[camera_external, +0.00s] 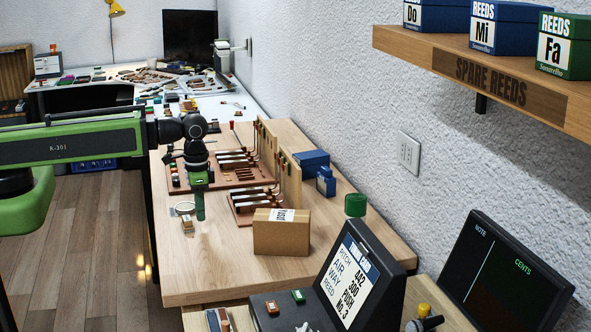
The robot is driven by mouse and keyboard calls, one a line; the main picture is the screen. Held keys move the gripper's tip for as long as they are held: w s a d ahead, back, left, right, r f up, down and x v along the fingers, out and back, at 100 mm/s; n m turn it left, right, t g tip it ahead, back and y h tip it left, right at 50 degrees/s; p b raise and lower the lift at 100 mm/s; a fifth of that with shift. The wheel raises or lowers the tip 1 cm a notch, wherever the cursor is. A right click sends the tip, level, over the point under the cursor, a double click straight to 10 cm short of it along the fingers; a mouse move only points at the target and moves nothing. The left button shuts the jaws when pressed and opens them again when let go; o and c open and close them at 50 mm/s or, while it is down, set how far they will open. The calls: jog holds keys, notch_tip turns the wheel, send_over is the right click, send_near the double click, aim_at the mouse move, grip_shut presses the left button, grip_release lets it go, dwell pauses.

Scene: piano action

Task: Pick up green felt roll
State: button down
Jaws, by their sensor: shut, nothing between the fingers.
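A green cylinder, which looks like the green felt roll (355,206), stands upright on the wooden bench (340,255) near its right edge, behind the black display. My gripper (200,217) points down above the left part of the bench. Its fingers are together with nothing seen between them. It is well to the left of the green roll and apart from it. Whether the fingertips touch the bench is hard to tell.
A cardboard box (281,233) stands between my gripper and the green roll. Wooden racks with dark rods (236,157) and blue boxes (312,162) are behind. A black display (358,270) stands in front. A shelf (490,75) overhangs the right side.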

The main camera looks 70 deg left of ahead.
dwell(0.4)
jog(key=c, duration=0.5)
grip_release()
